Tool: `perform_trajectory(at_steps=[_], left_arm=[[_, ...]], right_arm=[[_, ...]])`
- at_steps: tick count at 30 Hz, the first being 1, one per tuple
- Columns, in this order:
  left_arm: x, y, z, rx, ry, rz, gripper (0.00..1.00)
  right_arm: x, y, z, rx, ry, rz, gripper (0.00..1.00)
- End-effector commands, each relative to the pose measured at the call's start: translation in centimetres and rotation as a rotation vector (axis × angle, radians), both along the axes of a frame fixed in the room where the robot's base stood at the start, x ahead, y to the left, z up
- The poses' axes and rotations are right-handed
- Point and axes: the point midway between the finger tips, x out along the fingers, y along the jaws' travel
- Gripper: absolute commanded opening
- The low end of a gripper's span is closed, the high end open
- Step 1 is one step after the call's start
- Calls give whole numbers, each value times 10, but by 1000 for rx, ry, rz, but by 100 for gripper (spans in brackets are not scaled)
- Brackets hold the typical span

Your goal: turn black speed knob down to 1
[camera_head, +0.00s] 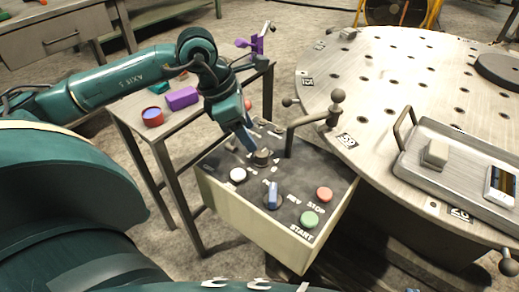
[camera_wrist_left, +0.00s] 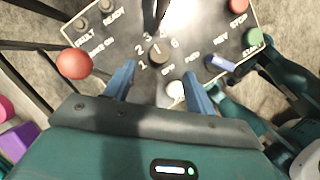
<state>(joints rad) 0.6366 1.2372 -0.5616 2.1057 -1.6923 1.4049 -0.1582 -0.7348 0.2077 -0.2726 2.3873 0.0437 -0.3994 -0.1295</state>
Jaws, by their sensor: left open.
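The black speed knob (camera_wrist_left: 158,55) sits on the dark top of the control box (camera_head: 285,238), with a dial of numbers around it, 1 at lower left and 6 at right in the left wrist view. It also shows in the head view (camera_head: 262,157), just by the fingers. Its pointer is too small to read. My left gripper (camera_wrist_left: 160,75) is open above the panel, its two blue fingers apart with the knob between and slightly beyond their tips. It comes down from above in the head view (camera_head: 250,143). Contact with the knob is not visible.
Close to the knob are a white button (camera_head: 237,175), a blue selector (camera_head: 273,195), a red STOP button (camera_head: 324,194), a green START button (camera_head: 309,218) and a ball-ended lever (camera_head: 337,96). A round perforated table (camera_head: 390,125) stands right; a side table holds a purple block (camera_head: 181,98).

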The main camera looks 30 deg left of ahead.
Motion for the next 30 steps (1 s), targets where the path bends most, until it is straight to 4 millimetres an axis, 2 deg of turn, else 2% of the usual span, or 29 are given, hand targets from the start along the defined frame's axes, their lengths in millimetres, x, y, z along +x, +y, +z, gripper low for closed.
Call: perform_trajectory(at_steps=[1,6,12,23,30], left_arm=[[2,-4,-13,-3,4,-2,56],[10,-13,-41,-3,3,-1,56],[15,-18,-58,-3,0,0,56],[16,-20,-61,-1,0,0,55],[16,-20,-61,-2,0,1,35]], right_arm=[[0,1,-4,-5,0,4,0],[2,2,-8,-17,-5,12,0],[4,2,-7,-18,-33,10,0],[5,2,-5,-14,-43,10,0],[5,2,-6,-14,-42,11,0]])
